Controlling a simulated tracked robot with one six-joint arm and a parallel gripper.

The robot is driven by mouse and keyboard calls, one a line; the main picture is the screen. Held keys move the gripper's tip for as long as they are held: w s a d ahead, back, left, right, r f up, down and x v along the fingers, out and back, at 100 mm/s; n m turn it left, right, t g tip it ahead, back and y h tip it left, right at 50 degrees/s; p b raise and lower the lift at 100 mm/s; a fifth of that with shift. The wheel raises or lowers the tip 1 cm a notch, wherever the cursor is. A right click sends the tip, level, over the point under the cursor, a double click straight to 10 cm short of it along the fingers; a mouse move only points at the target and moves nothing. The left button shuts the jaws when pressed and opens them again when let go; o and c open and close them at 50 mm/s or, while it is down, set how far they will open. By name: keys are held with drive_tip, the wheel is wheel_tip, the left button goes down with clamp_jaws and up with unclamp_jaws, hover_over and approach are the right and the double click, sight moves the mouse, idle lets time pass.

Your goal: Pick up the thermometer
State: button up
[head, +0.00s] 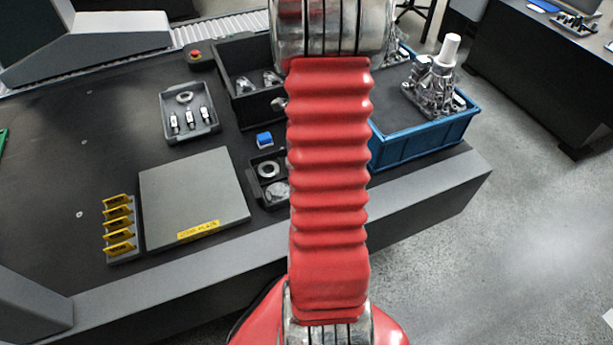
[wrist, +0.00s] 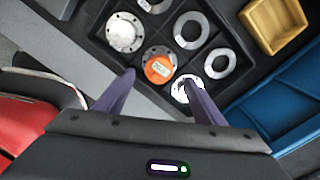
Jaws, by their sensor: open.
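I cannot pick out the thermometer with certainty in either view. In the wrist view, my gripper (wrist: 160,79) is open, its two purple fingers apart with nothing between them. The fingers reach over a black compartment tray (wrist: 214,26). In it, just beyond the fingertips, is an orange round piece with a white label (wrist: 159,68). A silver flanged disc (wrist: 125,32) and two metal rings (wrist: 191,30) lie around it. A bright ring (wrist: 187,88) is partly hidden by the right finger. In the head view my red arm covers the middle, and the gripper does not show.
In the head view, a grey surface plate (head: 193,195), a yellow-piece rack (head: 120,228), a grey parts tray (head: 190,126) and a small blue block (head: 264,139) stand on the dark table. A blue bin (head: 420,150) with castings is right. An ochre tray (wrist: 275,22) shows in the wrist view.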

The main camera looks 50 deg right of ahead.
drive_tip(key=shift+f, duration=0.1)
drive_tip(key=shift+f, duration=2.6)
drive_tip(key=shift+a, duration=0.1)
drive_tip(key=shift+c, duration=0.4)
drive_tip(key=c, duration=1.2)
drive_tip(key=shift+r, duration=0.15)
wheel_tip(320, 180, up, 10)
drive_tip(key=shift+f, duration=0.1)
